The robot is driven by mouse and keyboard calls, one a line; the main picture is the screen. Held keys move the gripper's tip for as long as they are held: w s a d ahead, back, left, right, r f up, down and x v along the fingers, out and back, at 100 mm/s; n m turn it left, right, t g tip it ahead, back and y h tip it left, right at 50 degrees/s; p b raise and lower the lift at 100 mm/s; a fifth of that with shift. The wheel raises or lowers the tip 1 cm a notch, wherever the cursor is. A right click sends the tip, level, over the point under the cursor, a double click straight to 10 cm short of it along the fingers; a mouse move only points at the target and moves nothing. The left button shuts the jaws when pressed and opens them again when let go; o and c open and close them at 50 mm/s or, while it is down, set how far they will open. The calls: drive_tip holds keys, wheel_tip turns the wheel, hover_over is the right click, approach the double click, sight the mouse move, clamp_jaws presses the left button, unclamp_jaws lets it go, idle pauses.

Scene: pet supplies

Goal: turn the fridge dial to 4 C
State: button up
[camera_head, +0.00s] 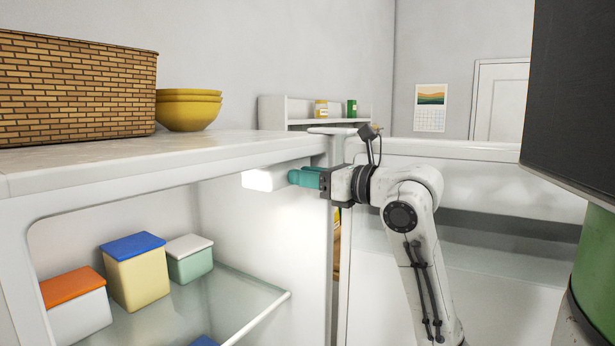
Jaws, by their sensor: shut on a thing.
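My gripper (293,177) reaches into the open fridge from the right, its teal fingers closed at the right end of a glowing white housing (265,179). The housing is mounted under the fridge's top, at the upper right of the compartment. The fridge dial sits at that end, between the fingers, and is hidden by them. Its marks and setting cannot be read from this view.
On the glass shelf (240,300) stand lidded boxes with orange (72,287), blue (133,246) and white (188,245) lids. A woven basket (75,90) and yellow bowls (188,110) stand on top. The fridge's right wall (315,230) is close to my gripper.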

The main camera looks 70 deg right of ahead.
drive_tip(key=c, duration=0.5)
drive_tip(key=shift+o, duration=0.2)
drive_tip(key=shift+m+b, duration=2.4)
drive_tip(key=shift+b, duration=0.7)
drive_tip(key=o, duration=1)
drive_tip(key=shift+o, duration=0.2)
drive_tip(key=shift+s, duration=0.15)
drive_tip(key=b+v, duration=0.3)
drive_tip(key=v, duration=0.7)
drive_tip(key=shift+s, duration=0.3)
